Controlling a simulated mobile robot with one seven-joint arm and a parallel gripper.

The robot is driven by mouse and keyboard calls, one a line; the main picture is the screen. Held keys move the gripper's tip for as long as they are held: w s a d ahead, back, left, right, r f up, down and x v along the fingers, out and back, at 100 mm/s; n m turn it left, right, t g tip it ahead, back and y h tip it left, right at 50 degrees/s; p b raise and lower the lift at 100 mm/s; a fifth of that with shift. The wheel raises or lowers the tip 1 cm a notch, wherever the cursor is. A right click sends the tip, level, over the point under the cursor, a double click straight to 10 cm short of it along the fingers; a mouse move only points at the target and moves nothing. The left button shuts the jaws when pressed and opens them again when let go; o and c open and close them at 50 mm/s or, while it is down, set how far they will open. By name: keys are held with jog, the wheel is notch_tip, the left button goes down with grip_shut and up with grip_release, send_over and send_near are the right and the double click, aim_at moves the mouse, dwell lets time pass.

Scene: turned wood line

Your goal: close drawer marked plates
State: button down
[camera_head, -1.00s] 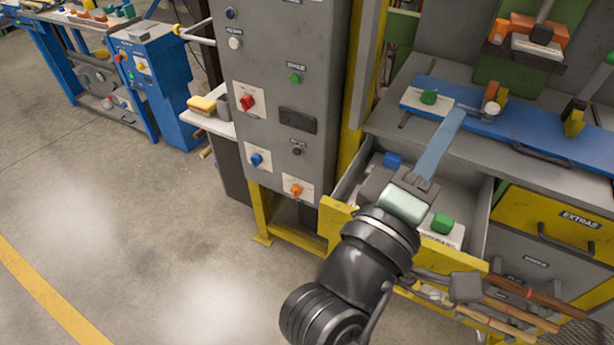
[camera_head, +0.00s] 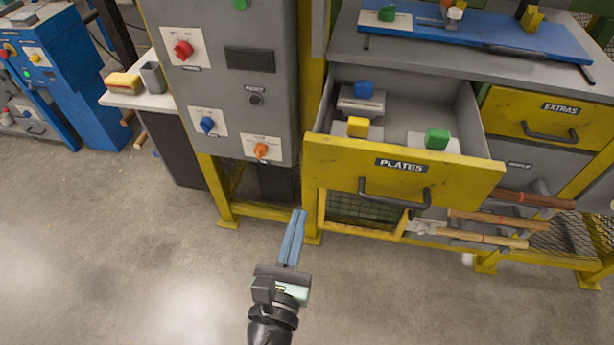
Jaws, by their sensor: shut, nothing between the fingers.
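The drawer marked PLATES (camera_head: 330,162) is yellow-fronted and stands pulled out of the grey bench. Its dark bar handle (camera_head: 395,195) is on the front face. Inside lie small pieces with blue, yellow and green knobs on pale plates. My gripper (camera_head: 298,215) is below and left of the drawer front in the picture, over the floor, with its long blue-grey fingers together and empty. It appears apart from the drawer and the handle.
A grey control cabinet (camera_head: 225,110) with knobs stands left of the drawer. The closed EXTRAS drawer (camera_head: 535,118) is at right. Wooden-handled tools (camera_head: 490,215) stick out below right. A blue board (camera_head: 480,30) lies on the bench top. The floor in front is open.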

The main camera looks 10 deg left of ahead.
aim_at(312, 167)
jog(key=w, duration=0.9)
jog(key=shift+w, duration=0.25)
